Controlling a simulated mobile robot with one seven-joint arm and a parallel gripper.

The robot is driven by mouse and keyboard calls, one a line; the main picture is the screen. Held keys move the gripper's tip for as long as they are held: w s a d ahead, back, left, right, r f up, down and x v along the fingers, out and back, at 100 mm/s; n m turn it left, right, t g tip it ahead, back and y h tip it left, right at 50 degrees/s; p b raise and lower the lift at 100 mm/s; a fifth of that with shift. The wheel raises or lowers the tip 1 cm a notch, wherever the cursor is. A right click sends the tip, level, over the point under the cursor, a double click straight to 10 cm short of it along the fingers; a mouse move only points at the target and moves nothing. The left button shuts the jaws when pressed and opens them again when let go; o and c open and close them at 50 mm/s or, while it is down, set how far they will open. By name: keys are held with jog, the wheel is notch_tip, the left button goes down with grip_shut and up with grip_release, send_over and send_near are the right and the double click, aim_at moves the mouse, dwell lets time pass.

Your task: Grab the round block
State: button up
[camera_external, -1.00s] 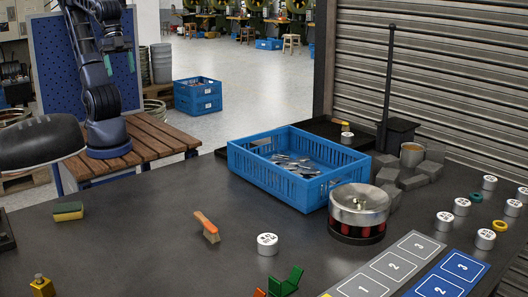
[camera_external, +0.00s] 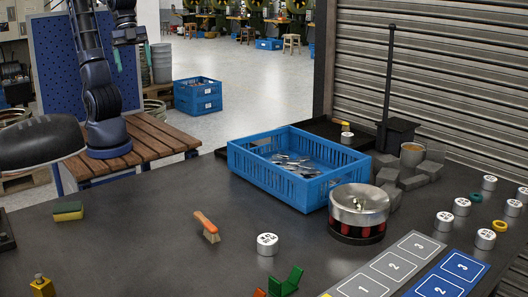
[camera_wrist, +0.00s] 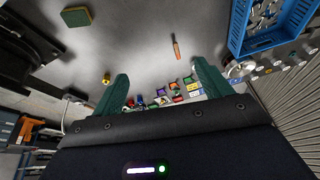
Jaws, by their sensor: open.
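Several round blocks, short pale cylinders with marked white tops, stand on the dark table in the external view. One round block (camera_external: 267,244) stands alone near the table's middle; others, such as the round block (camera_external: 461,206), stand at the right. I cannot tell which one the task means. My gripper (camera_external: 133,62) is raised at the upper left, far from all of them. Its two teal fingers are apart with nothing between them; they also show in the wrist view (camera_wrist: 161,85).
A blue crate (camera_external: 238,160) of metal parts and a steel bowl on a dark base (camera_external: 358,229) stand mid-table. An orange brush (camera_external: 207,226), a sponge (camera_external: 68,211) and green blocks (camera_external: 287,284) lie nearby. A black lamp head (camera_external: 38,142) overhangs the left. The table's left middle is mostly clear.

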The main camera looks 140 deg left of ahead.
jog(key=w+a+f+m, duration=0.1)
jog(key=w+f+m, duration=0.1)
jog(key=w, duration=1.4)
jog(key=m+g+h, duration=0.1)
jog(key=m+h, duration=0.2)
jog(key=m, duration=0.2)
send_over(268, 238)
jog(key=s+a, duration=0.2)
jog(key=a, duration=0.1)
notch_tip(268, 238, down, 30)
jog(key=x, duration=1)
jog(key=shift+s+d+f, duration=0.2)
jog(key=shift+s+f, duration=0.05)
jog(key=shift+f, duration=0.15)
jog(key=shift+c, duration=0.4)
jog(key=c, duration=1.1)
